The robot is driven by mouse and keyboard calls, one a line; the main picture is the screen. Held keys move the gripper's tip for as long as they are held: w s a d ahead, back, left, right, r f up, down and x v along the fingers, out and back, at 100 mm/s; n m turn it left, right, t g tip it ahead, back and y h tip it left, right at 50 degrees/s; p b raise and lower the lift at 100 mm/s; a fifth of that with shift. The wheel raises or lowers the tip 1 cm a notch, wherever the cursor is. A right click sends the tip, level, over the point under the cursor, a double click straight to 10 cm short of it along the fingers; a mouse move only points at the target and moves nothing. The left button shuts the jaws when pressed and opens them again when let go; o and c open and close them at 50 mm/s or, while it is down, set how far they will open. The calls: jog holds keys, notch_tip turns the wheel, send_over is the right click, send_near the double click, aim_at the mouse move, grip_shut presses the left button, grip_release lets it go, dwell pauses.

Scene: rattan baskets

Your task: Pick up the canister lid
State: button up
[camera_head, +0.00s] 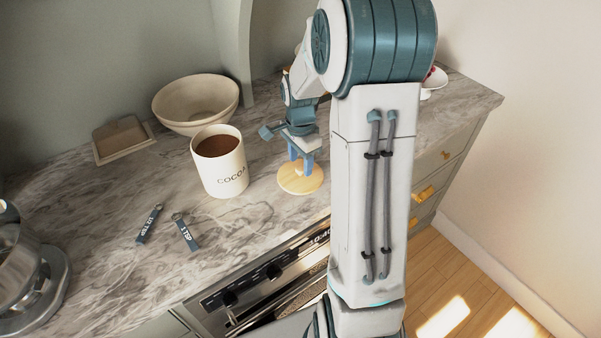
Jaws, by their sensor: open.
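The canister lid (300,184) is a round, pale wooden disc lying flat on the marble counter, right of the cocoa canister. I cannot tell whether the fingers touch the lid. The fingers hide part of the lid's top.
A beige bowl (196,103) and a square tan dish (123,139) stand behind the canister. Two dark measuring-spoon tags (187,233) lie in front. A metal appliance (22,270) is at far left. An oven (270,275) lies below the counter's front edge. My arm hides the counter's right part.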

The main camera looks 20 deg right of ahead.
notch_tip(320, 180, down, 2)
grip_shut()
dwell(0.4)
